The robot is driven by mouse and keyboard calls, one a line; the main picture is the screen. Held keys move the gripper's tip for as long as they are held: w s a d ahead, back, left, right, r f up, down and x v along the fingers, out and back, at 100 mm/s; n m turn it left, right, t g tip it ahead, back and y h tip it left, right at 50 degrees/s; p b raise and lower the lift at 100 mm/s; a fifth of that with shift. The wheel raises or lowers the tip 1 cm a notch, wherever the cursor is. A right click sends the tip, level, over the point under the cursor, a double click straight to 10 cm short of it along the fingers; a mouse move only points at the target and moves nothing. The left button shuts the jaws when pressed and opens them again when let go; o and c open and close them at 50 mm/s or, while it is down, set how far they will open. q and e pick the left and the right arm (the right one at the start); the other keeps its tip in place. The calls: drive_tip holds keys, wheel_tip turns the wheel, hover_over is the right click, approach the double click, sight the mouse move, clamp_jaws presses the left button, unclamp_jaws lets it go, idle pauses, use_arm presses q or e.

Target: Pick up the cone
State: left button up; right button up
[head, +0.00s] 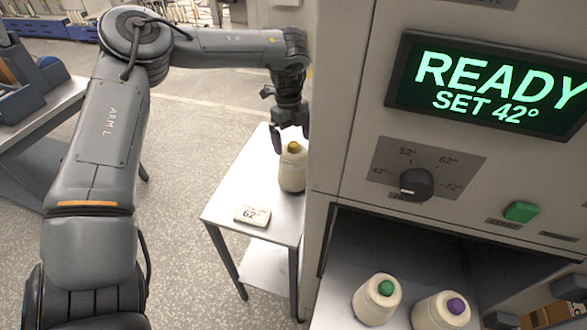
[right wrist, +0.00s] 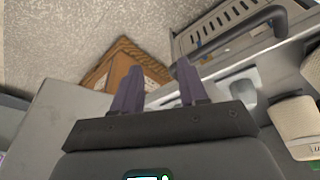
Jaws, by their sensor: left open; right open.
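A cream cone (head: 292,172) with a yellow tip stands upright on a small side table, left of the machine. My left gripper (head: 291,143) is just above it, pointing down, open, with its fingers on either side of the yellow tip. I cannot tell whether they touch it. Two more cream cones stand inside the machine's opening, one with a green tip (head: 375,300) and one with a purple tip (head: 440,311). My right gripper (right wrist: 158,64) is open and empty in the right wrist view. Cream cone-like bodies (right wrist: 297,122) are partly cut off at that view's right edge.
A card reading 62° (head: 252,215) lies on the side table (head: 227,200). The machine's display (head: 490,85) reads READY SET 42°. Below it are a black dial (head: 416,184) and a green button (head: 521,211). A brown box (right wrist: 125,68) lies beyond my right fingers.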

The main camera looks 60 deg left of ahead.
sight(294, 154)
use_arm(q)
drive_tip(key=shift+d+f+b, duration=0.25)
drive_tip(key=shift+f+b, duration=0.05)
drive_tip(key=shift+f, duration=1.1)
drive_tip(key=shift+d+f+b, duration=0.2)
drive_tip(key=shift+f+b, duration=0.05)
drive_tip(key=shift+f, duration=1.15)
drive_tip(key=c, duration=1.4)
